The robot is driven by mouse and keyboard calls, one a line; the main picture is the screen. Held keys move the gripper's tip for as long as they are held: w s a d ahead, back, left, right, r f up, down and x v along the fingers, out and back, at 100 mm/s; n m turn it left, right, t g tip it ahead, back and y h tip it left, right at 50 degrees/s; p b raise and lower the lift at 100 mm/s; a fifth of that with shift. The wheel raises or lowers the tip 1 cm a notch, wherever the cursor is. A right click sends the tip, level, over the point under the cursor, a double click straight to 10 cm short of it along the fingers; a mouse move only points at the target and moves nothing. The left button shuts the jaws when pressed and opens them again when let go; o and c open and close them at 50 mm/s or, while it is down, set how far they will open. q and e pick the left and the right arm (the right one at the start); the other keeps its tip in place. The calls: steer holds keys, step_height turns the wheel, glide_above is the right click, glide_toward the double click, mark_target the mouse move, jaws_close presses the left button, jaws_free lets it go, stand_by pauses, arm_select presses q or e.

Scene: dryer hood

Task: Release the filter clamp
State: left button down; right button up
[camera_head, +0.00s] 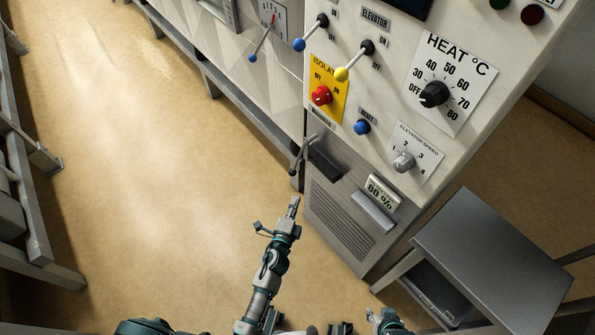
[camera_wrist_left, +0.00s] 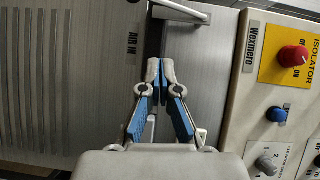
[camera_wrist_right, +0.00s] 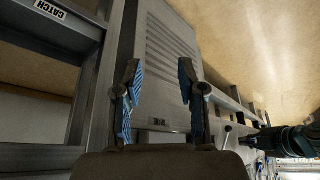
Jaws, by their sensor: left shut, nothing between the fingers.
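A grey metal lever (camera_head: 302,153) stands out near the corner of the cabinet, beside a dark handle. I take it for the filter clamp, but no readable label confirms this. A pale rod (camera_wrist_left: 180,11), probably the same lever, crosses the top of the left wrist view. My left gripper (camera_head: 294,202) is below the lever and apart from it. In the left wrist view its fingertips (camera_wrist_left: 160,66) are together and empty, in front of a dark vertical gap. My right gripper (camera_wrist_right: 160,76) is open and empty, facing a grey louvred panel.
The control panel (camera_head: 395,75) carries knobs, toggle levers and a red isolator knob (camera_head: 321,95). A grey table (camera_head: 490,255) stands at the right. A louvred vent (camera_head: 340,218) is low on the cabinet. Floor at the left (camera_head: 150,190) is free.

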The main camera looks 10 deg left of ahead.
arm_select(q)
steer(key=b, duration=0.1)
glide_toward(298, 159)
steer(key=w+d+f, duration=0.3)
steer(key=d, duration=0.1)
steer(key=w+a, duration=0.3)
steer(key=shift+w+r, duration=0.2)
arm_select(e)
steer(key=w, duration=0.1)
steer(key=w+a+t, duration=0.1)
steer(key=w, duration=0.1)
steer(key=w+r+t, duration=0.1)
steer(key=shift+w+a+y, duration=0.2)
steer(key=shift+a+y, duration=0.05)
steer(key=shift+y, duration=0.05)
steer(key=shift+t, duration=0.3)
